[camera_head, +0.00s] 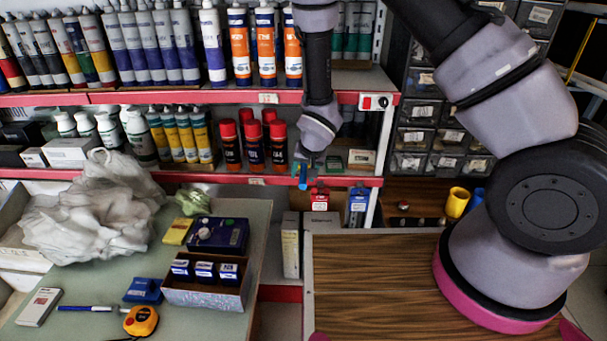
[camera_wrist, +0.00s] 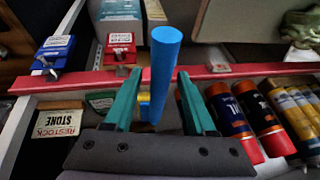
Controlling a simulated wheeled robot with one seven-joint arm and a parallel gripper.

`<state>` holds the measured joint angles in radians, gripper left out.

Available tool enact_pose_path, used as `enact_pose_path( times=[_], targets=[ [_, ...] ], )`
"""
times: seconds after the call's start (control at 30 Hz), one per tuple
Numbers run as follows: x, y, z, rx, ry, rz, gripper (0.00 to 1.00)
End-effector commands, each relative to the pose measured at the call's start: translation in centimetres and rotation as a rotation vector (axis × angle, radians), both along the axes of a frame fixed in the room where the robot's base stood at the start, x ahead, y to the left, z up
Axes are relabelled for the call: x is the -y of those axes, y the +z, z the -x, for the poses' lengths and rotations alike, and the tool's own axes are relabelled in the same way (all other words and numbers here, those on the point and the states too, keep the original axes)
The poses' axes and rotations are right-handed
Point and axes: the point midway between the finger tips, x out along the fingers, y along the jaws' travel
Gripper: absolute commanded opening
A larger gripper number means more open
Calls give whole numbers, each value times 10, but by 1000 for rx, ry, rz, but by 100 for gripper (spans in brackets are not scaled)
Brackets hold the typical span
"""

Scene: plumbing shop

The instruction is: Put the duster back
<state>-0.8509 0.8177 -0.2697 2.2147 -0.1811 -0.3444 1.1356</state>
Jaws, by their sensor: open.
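My gripper (camera_head: 306,163) hangs at the middle shelf, right of the red-capped spray cans. In the wrist view its two green fingers (camera_wrist: 158,92) are apart. A plain blue cylinder (camera_wrist: 165,70) stands out between the fingertips, with gaps visible on both sides. It also shows below my gripper in the head view (camera_head: 303,176), by the shelf's red front edge. A small yellow part (camera_wrist: 144,98) is beside its lower end. I cannot tell whether this blue cylinder is the duster; its lower end is partly hidden by my gripper. No other thing is clearly a duster.
Red-capped spray cans (camera_head: 278,143) stand close left of my gripper. The red shelf edge (camera_wrist: 75,81) crosses the wrist view. Red (camera_head: 319,198) and blue (camera_head: 358,201) packs hang below it. A wooden top (camera_head: 375,280) is clear; the left table (camera_head: 205,318) is cluttered.

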Motion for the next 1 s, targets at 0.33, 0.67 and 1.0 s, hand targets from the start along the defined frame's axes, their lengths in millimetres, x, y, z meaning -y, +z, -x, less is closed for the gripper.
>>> enact_pose_path(
  times=[0.33, 0.67, 1.0],
  targets=[
    [6, 42, 16, 2, -1, -4, 56],
    [16, 96, 39, 3, 0, -3, 56],
    [21, 111, 45, 1, -1, 0, 56]
  ],
)
